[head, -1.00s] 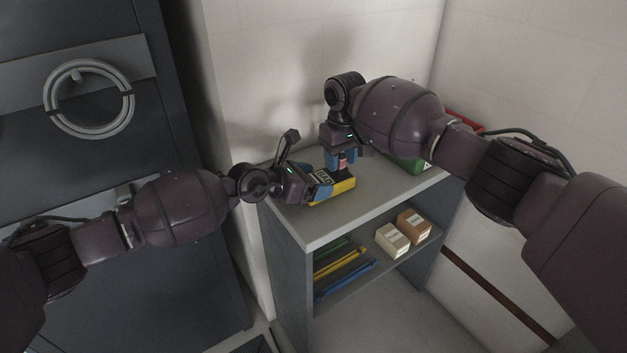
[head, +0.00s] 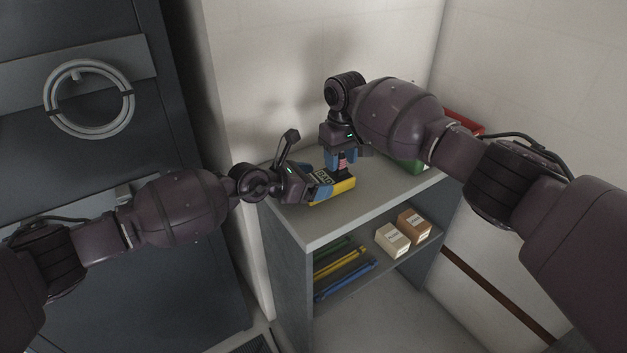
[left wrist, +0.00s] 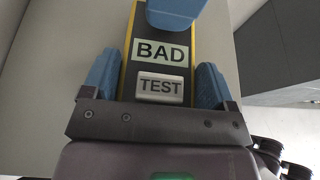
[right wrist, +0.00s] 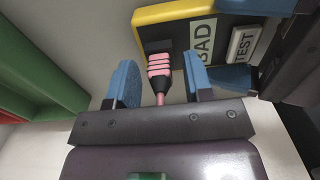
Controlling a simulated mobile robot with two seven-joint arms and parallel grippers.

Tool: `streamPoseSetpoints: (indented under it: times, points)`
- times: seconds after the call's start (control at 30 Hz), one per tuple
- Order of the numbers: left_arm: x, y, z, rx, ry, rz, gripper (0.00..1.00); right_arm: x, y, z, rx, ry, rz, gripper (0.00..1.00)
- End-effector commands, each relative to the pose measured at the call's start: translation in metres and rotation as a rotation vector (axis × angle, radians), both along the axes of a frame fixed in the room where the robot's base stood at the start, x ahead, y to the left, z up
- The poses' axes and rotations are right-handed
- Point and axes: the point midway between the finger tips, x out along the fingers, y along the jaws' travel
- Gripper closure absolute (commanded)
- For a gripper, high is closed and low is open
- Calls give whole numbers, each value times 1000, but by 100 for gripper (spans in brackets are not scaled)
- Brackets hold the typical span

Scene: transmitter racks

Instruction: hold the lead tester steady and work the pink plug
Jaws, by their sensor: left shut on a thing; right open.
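The lead tester (head: 342,189) is a yellow and black box on top of the grey shelf unit. Its BAD label (left wrist: 160,51) and TEST button (left wrist: 160,87) show in the left wrist view. My left gripper (head: 318,188) is shut on the tester, one blue finger on each side; it also shows in the left wrist view (left wrist: 157,85). The pink plug (right wrist: 159,66) sits at the tester's black socket, its pink lead running back. My right gripper (right wrist: 160,85) is open, its blue fingers apart on either side of the plug.
A green bin (head: 411,165) and a red bin (head: 463,122) stand at the right on the shelf top (head: 318,228). Small boxes (head: 392,239) and coloured rods lie on the shelf below. A wall is close behind.

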Motion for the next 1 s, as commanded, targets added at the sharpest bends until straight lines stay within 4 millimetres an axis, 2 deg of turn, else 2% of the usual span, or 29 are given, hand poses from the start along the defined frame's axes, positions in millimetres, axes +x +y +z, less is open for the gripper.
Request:
streamPoseSetpoints:
  times: [0.17,0.47,1.0]
  points:
    - [0,0,0,0,0,0,50,0,0,0,0,1,0,53]
    - [0,0,0,0,0,0,50,0,0,0,0,1,0,99]
    - [0,0,0,0,0,0,50,0,0,10,1,1,0,100]
